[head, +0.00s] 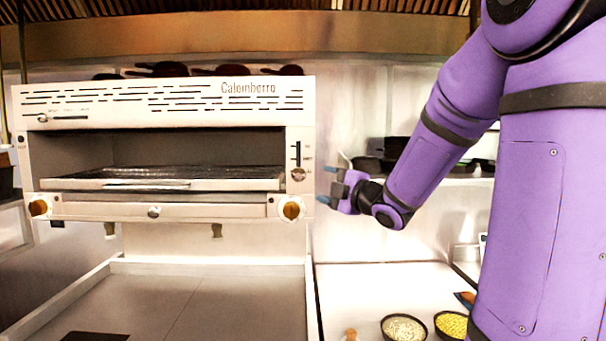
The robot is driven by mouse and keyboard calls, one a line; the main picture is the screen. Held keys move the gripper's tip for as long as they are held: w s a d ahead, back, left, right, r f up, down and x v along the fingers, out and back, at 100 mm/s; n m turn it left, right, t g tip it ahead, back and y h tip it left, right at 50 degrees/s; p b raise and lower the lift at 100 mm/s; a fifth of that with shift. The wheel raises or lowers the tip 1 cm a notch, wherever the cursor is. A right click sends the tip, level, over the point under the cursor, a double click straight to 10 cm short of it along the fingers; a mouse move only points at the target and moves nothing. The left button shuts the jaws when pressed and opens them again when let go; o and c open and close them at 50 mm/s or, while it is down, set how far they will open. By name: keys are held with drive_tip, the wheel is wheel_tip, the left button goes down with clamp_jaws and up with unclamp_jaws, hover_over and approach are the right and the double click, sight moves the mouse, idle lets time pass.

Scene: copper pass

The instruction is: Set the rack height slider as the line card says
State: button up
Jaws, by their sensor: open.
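A white salamander grill (220,131) stands at the left with a rack (160,184) inside its open front. On its right front panel is a short vertical slot (297,150) with small labels, too small to read. A round metal knob (298,174) sits at the slot's low end; I cannot tell for certain that it is the rack height slider. My gripper (325,185) is open and empty, just right of the panel, its fingertips pointing left towards it and apart from the knob in the picture. I cannot make out a line card with readable text.
Amber-centred knobs (291,209) (39,208) flank the lower front. A horizontal slider (43,118) is at the upper left. Bowls (403,327) (452,325) stand on the right counter. Dark pans (160,69) lie on top. The counter below the grill is mostly clear.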

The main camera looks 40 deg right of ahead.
sight(299, 160)
drive_tip(key=shift+n+y, duration=0.5)
drive_tip(key=shift+n, duration=0.1)
drive_tip(key=x, duration=1.1)
drive_tip(key=shift+d+r, duration=0.15)
drive_tip(key=shift+d, duration=0.1)
drive_tip(key=shift+c, duration=0.2)
clamp_jaws()
wheel_tip(299, 160, up, 4)
drive_tip(key=shift+f, duration=0.15)
drive_tip(key=shift+o, duration=0.2)
unclamp_jaws()
drive_tip(key=shift+f, duration=0.1)
drive_tip(key=shift+s, duration=0.15)
drive_tip(key=v, duration=1)
drive_tip(key=shift+s+f, duration=0.2)
drive_tip(key=shift+s, duration=0.1)
